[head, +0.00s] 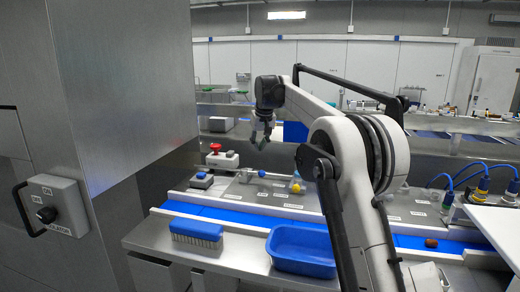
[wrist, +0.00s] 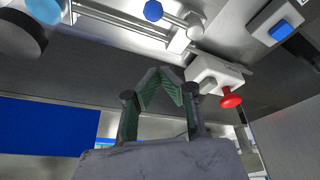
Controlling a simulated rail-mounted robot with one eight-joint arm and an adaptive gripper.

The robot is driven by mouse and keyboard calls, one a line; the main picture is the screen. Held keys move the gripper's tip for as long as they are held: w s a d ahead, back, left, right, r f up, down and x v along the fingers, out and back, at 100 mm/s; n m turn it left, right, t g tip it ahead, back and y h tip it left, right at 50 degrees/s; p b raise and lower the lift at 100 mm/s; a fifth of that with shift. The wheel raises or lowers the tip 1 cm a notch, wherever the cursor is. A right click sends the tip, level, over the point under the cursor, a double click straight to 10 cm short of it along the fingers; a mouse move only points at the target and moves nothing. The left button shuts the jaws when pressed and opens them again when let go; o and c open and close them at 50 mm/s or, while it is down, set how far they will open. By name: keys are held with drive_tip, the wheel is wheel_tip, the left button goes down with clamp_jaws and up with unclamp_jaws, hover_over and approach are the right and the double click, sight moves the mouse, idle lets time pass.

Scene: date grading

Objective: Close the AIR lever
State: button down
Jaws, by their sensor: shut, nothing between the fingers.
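A lever with a blue knob (head: 262,174) sits on the grey steel panel behind the blue belt. In the wrist view its blue knob (wrist: 153,10) and metal rod show at the top, running to a round pivot at right. I cannot read a label, so I cannot confirm it is the AIR lever. My gripper (head: 261,141) is raised above and behind the panel, apart from the lever. In the wrist view my gripper (wrist: 164,70) is shut and empty, its green-padded fingers converging below the rod.
A red mushroom button (head: 216,147) and a blue button box (head: 200,179) stand left of the lever. A yellow-and-blue item (head: 296,182) stands to its right. A blue brush (head: 196,233) and a blue bin (head: 300,250) are in front. A switch box (head: 52,204) is at far left.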

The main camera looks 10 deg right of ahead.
drive_tip(key=p+x, duration=0.1)
drive_tip(key=x, duration=0.6)
drive_tip(key=shift+f+p, duration=0.3)
drive_tip(key=shift+s+f, duration=0.15)
drive_tip(key=shift+s, duration=0.7)
drive_tip(key=shift+s+d+f+p, duration=0.1)
drive_tip(key=shift+s+p, duration=0.15)
drive_tip(key=shift+s, duration=0.25)
drive_tip(key=shift+s+d+f+p, duration=0.1)
drive_tip(key=shift+s+p, duration=0.1)
drive_tip(key=shift+s, duration=0.3)
